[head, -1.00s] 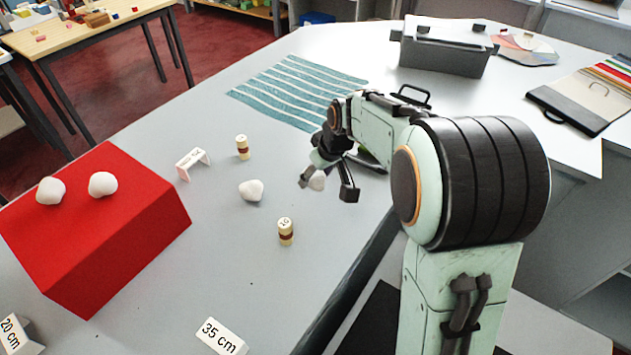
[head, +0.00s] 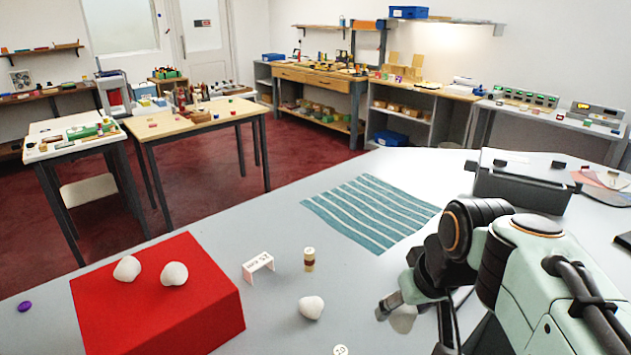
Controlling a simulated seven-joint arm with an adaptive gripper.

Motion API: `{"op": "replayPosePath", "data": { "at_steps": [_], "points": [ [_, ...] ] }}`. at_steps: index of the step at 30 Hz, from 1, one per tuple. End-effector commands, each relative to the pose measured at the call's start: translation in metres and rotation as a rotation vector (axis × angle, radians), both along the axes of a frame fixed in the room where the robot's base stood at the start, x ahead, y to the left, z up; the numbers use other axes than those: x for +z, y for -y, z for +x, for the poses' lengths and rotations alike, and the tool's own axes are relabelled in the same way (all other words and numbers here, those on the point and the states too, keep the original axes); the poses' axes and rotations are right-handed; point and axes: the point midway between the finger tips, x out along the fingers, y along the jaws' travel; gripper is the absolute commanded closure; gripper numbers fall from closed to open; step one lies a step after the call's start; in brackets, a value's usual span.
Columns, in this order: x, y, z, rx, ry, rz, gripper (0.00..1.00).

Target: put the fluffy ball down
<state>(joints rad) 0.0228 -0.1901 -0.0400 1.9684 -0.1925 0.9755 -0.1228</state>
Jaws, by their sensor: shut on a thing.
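My gripper (head: 412,322) is at the lower right of the head view, shut on a white ball (head: 403,319). The gripper and arm partly cover this ball. I cannot tell whether it touches the counter. A similar white lump (head: 311,307) lies on the grey counter to the left of my gripper. Two more white lumps, one at the left (head: 127,268) and one at the right (head: 174,273), sit on top of a red block (head: 215,318). Which of them are fluffy cannot be told from their surfaces.
A small white sign (head: 258,264) and a banded cylinder (head: 309,258) stand beyond the loose lump. A teal striped cloth (head: 372,211) lies farther back, left of a dark grey bin (head: 524,186). Bare counter surrounds the loose lump.

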Motion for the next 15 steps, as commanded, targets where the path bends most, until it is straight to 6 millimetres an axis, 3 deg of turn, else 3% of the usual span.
{"op": "replayPosePath", "data": {
  "at_steps": [5, 8, 15],
  "points": [
    [0.03, -0.052, 0.012, 0.067, 0.003, 0.001, 0.67],
    [0.048, -0.095, 0.012, 0.14, 0.004, 0.001, 0.67],
    [0.077, -0.21, -0.022, 0.413, 0.002, 0.001, 0.67]
  ]
}}
